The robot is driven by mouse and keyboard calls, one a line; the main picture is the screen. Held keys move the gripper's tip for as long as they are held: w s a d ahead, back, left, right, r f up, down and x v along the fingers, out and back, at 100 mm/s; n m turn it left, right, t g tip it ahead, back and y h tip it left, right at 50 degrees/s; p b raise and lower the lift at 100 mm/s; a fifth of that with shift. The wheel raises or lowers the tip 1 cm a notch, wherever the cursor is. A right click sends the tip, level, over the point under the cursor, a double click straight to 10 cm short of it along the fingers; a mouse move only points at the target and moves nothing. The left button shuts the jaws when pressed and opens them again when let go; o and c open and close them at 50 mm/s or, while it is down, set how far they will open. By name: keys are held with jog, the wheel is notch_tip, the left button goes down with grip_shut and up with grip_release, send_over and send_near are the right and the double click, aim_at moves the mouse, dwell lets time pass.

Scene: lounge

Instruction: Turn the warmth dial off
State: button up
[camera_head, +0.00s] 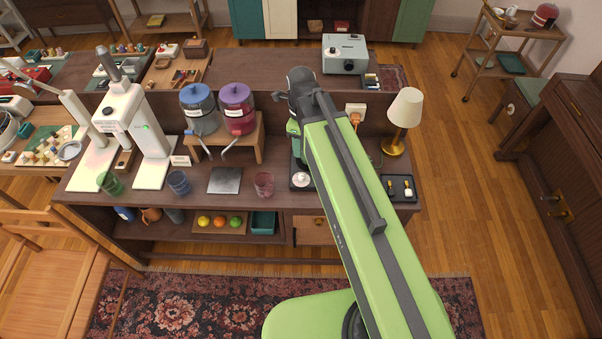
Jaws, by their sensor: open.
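A small dark unit (300,187) with a pale round knob (302,179) stands on the middle of the counter, partly hidden behind my green arm. This knob may be the warmth dial; its markings and setting are too small to read. My arm reaches over the counter and bends down at its far end. My gripper (298,158) is a dark shape mostly hidden by the arm, just above or behind the knob. It is open, and I see nothing held. I cannot tell whether it touches the knob.
A glass (264,184) and a metal plate (225,180) lie left of the unit. Blue (198,108) and magenta (237,108) dispensers stand behind. A lamp (403,117) and a black tray (399,188) are right of my arm. Open floor lies to the right.

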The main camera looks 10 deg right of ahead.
aim_at(301, 176)
notch_tip(301, 176, down, 17)
jog(key=b, duration=1.6)
jog(key=shift+r, duration=0.15)
grip_shut()
